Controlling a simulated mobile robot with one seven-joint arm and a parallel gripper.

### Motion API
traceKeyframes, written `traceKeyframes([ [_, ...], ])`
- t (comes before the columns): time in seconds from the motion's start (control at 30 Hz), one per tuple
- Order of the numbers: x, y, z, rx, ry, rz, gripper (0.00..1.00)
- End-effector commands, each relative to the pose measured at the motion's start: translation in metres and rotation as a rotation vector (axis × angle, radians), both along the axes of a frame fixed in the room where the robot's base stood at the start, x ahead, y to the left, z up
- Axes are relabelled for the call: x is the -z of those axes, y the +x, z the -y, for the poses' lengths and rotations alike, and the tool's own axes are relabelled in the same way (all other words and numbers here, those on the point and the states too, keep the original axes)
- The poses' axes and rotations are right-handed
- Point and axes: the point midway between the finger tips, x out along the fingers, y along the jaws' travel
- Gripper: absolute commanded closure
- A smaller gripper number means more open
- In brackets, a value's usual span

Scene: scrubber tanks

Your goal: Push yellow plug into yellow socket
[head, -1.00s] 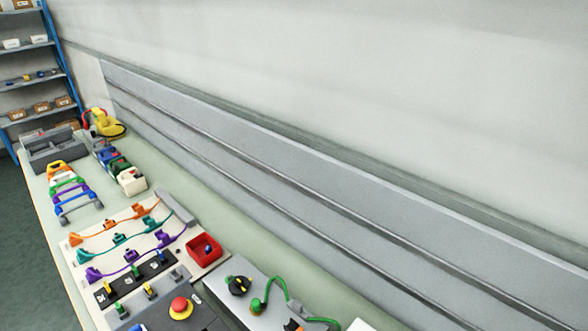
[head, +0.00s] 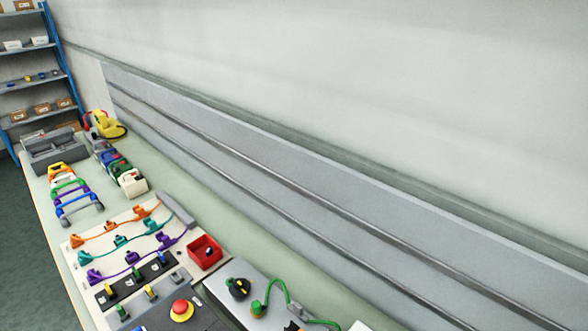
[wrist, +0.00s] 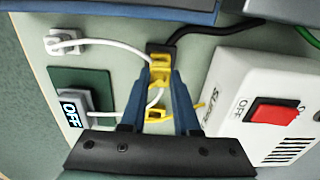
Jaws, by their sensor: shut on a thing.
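In the wrist view my gripper (wrist: 160,88) has blue fingers that converge on a yellow plug (wrist: 157,112) and are shut on it. The fingers cover much of the plug. A thin yellow cable runs from it to the right, towards a white box. Just ahead of the fingertips is a yellow piece (wrist: 159,64), seemingly the yellow socket, with a dark block behind it and a black cable leading right. Plug and socket look in line and very close. I cannot tell whether the plug is seated. My gripper is not in the head view.
The white box (wrist: 222,90) with a red switch (wrist: 272,110) stands close on the right. On the left are a white plug (wrist: 62,42), a white cable and a grey unit (wrist: 74,105) reading OFF. The head view shows a crowded bench with a red bin (head: 204,253).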

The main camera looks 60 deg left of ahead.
Motion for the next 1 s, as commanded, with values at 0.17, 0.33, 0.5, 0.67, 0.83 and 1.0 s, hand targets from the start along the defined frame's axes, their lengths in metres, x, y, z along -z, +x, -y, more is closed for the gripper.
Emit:
traceKeyframes([
  [0.17, 0.004, 0.000, 0.000, 0.000, 0.000, 0.000, 1.00],
  [0.33, 0.009, 0.000, 0.000, 0.000, 0.000, 0.000, 1.00],
  [0.5, 0.014, 0.000, 0.000, 0.000, 0.000, 0.001, 1.00],
  [0.67, 0.019, 0.000, 0.000, 0.000, 0.000, 0.000, 1.00],
  [0.83, 0.019, 0.000, 0.000, 0.000, 0.000, -0.001, 0.50],
  [1.0, 0.019, 0.000, 0.000, 0.000, 0.000, 0.000, 0.35],
])
